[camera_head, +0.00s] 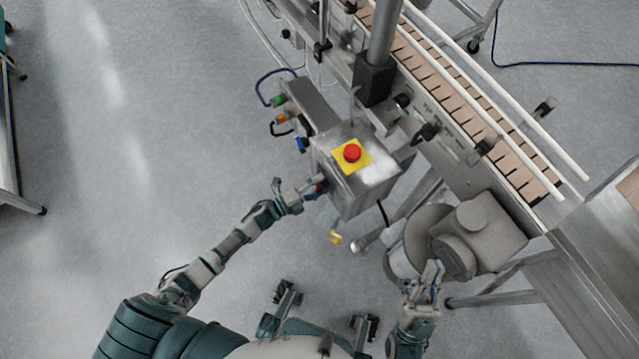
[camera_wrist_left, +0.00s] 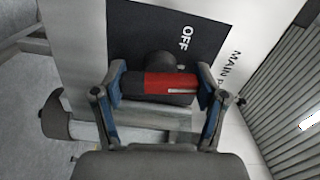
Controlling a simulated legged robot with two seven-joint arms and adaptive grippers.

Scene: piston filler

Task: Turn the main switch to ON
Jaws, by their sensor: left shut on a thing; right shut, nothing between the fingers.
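The main switch (camera_wrist_left: 165,84) has a red handle with a white line and a dark round hub behind it. It sits on a black plate (camera_wrist_left: 134,30) marked "OFF", beside the lettering "MAIN P…" on the panel. In the left wrist view my left gripper (camera_wrist_left: 162,90) has a finger at each end of the red handle and is shut on it. In the head view my left gripper (camera_head: 316,186) reaches the left side of the control box (camera_head: 375,172); the switch is mostly hidden there. My right gripper (camera_head: 433,272) is shut and empty, in front of the grey motor.
A red emergency button (camera_head: 352,153) on a yellow plate tops the box. Coloured connectors and cables (camera_head: 281,118) stick out at its upper left. The conveyor (camera_head: 470,105) runs behind, and a grey motor (camera_head: 480,235) stands at right.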

